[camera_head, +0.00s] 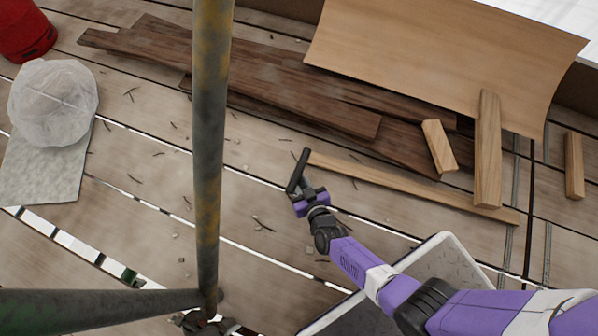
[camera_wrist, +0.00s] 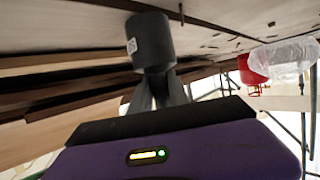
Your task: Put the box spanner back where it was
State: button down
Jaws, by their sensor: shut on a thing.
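The box spanner (camera_head: 301,166) is a dark, slim tube, seen tilted in the head view above the plank floor. My gripper (camera_head: 304,190) is shut on it near its lower end. In the wrist view the spanner shows as a dark grey cylinder (camera_wrist: 150,42) with a small white label, and the dark fingers of my gripper (camera_wrist: 157,88) meet at it. The far end of the spanner is cut off or foreshortened there. I cannot tell which spot it came from.
A rusty pole (camera_head: 210,130) stands left of my gripper. Dark planks (camera_head: 270,88), a curved plywood sheet (camera_head: 430,55) and light wood offcuts (camera_head: 487,150) lie behind and right. A grey tray (camera_head: 445,258) is under my arm. A plastic-covered bundle (camera_head: 52,105) and red container (camera_head: 25,32) are left.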

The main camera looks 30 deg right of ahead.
jog(key=c, duration=1.3)
grip_release()
jog(key=shift+f, duration=0.1)
jog(key=shift+o, duration=0.2)
jog(key=p+v, duration=0.5)
jog(key=v, duration=0.7)
